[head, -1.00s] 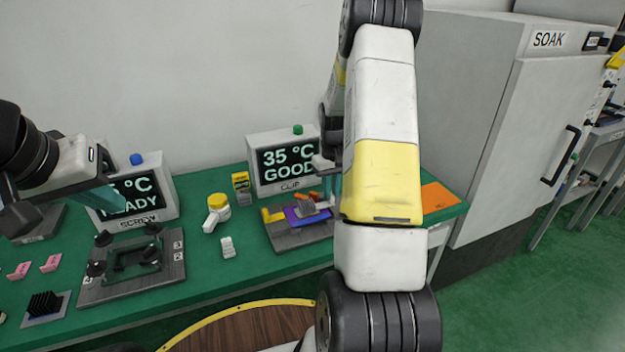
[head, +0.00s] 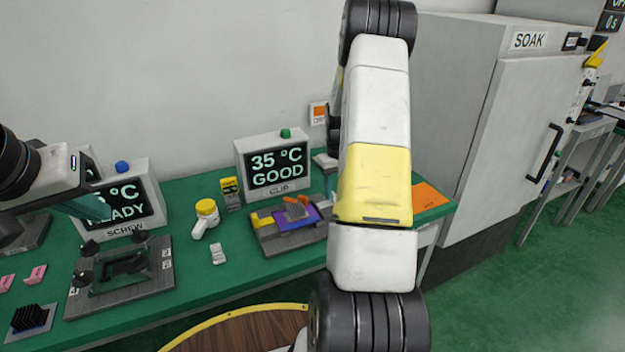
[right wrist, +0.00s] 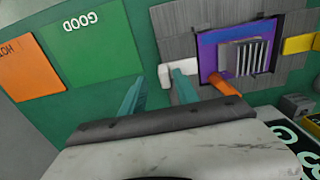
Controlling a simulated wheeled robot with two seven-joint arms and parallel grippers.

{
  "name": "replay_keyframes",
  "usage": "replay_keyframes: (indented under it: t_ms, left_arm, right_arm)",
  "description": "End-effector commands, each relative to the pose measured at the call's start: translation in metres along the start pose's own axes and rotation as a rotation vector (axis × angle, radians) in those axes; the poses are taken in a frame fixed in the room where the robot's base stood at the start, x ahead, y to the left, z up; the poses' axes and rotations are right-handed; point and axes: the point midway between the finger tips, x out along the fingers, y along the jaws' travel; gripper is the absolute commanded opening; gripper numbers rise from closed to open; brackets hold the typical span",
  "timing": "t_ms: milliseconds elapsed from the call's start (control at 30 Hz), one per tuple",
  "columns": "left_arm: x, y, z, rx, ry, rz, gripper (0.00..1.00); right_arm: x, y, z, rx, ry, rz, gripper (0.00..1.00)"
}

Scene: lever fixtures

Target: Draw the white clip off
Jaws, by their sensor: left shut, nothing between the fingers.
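The white clip (right wrist: 165,76) sits at the edge of the grey fixture (right wrist: 180,22) in the right wrist view, beside the purple board (right wrist: 206,48). In the head view I cannot make it out; my right arm covers that side. My right gripper (right wrist: 157,92) is open, its teal fingers apart near the clip. One finger overlaps the white part in the picture; I cannot tell whether it touches. My left gripper (head: 92,208) is shut and empty, in front of the SCREW display.
The fixture also carries an orange lever (right wrist: 222,84), a yellow clip (right wrist: 298,44) and a finned metal block (right wrist: 246,57). The CLIP display (head: 277,168) reads 35 °C GOOD. An orange card (head: 428,196) lies right.

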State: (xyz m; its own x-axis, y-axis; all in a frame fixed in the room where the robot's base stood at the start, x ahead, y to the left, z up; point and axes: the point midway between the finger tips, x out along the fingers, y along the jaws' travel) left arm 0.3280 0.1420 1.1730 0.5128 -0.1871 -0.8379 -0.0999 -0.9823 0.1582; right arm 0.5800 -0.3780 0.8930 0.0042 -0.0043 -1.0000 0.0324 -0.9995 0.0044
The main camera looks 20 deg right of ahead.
Motion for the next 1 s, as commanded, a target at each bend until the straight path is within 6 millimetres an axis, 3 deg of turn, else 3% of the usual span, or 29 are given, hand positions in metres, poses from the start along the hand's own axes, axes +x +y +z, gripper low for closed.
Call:
replay_keyframes:
  t_ms: [333, 700, 1000]
  left_arm:
    - [0.0, 0.0, 0.0, 0.0, 0.0, 0.0, 0.0]
    - [0.0, 0.0, 0.0, 0.0, 0.0, 0.0, 0.0]
    - [0.0, 0.0, 0.0, 0.0, 0.0, 0.0, 0.0]
  right_arm:
    - [-0.004, -0.002, 0.0, -0.002, -0.001, -0.003, 0.36]
    - [-0.063, -0.002, -0.001, -0.001, 0.001, -0.002, 0.36]
    - [-0.078, -0.001, 0.0, -0.001, -0.002, -0.003, 0.36]
